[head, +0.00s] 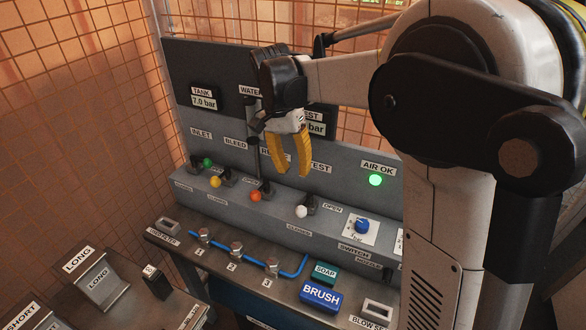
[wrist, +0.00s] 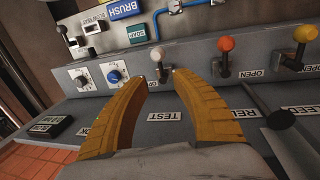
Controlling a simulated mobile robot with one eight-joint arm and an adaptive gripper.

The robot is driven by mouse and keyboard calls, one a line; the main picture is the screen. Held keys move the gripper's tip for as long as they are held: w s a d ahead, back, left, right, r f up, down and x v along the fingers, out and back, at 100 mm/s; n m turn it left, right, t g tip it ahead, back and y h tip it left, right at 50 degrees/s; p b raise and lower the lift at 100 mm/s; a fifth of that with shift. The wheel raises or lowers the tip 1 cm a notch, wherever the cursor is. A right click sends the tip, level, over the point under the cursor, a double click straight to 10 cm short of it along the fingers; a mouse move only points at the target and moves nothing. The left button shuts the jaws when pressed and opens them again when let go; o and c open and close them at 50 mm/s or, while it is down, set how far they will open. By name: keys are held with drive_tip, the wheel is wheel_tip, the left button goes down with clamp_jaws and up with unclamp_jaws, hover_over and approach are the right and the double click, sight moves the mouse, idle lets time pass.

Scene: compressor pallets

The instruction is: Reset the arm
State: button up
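My gripper (head: 290,165) has yellow fingers and hangs in front of the grey control panel (head: 350,158), above the row of valve levers. In the wrist view my gripper (wrist: 163,80) shows its two fingers apart, with nothing between the tips. The white-knobbed lever (head: 301,212) is below and slightly right of the fingers in the head view. The orange-knobbed lever (head: 256,196) is to the left of it, and the yellow (head: 215,182) and green (head: 207,162) knobs are further left. My arm covers the panel's right part.
A green AIR OK lamp (head: 375,180) is lit. A blue knob (head: 362,226) sits right of the levers. Below are a blue pipe (head: 250,257), a SOAP block (head: 325,272) and a BRUSH block (head: 321,296). A tank display (head: 204,97) reads 7.0 bar. Wire mesh stands behind.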

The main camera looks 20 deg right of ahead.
drive_tip(key=s+a+f+n+t+y+b, duration=0.1)
drive_tip(key=s+n+t, duration=0.7)
drive_tip(key=s, duration=1)
drive_tip(key=shift+s+a+f+n+t+y, duration=0.15)
drive_tip(key=shift+s+a+n+t+y, duration=0.2)
drive_tip(key=shift+a+n, duration=0.35)
